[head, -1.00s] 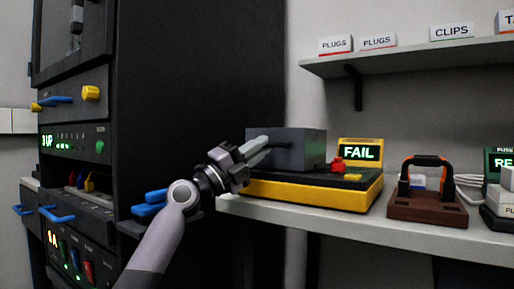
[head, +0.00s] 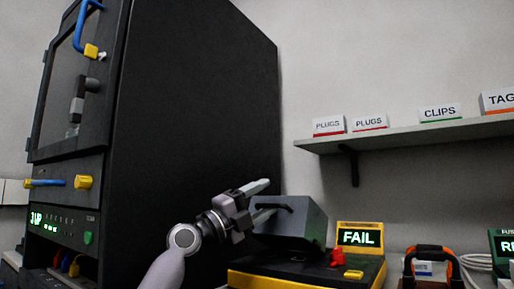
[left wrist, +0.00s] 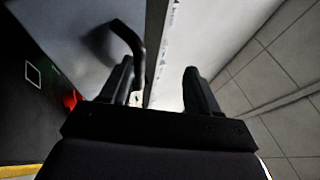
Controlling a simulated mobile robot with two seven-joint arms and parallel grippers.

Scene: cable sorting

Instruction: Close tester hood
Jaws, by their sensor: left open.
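The tester (head: 290,277) is a yellow and black unit on the counter, with a display reading FAIL (head: 359,237). Its grey box-shaped hood (head: 303,233) looks tilted over the tester's left part. A dark bar handle (head: 277,207) is on the face turned toward me. My left gripper (head: 264,200) is open at the hood's upper left, its fingers by the handle. In the left wrist view, the curved handle (left wrist: 137,55) is close to the left finger of the open gripper (left wrist: 160,82). Whether they touch is unclear. My right gripper is not in view.
A tall black rack (head: 195,110) stands close on the left of the arm. A shelf (head: 430,135) with label boxes is above right. A red button (head: 340,257) is on the tester.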

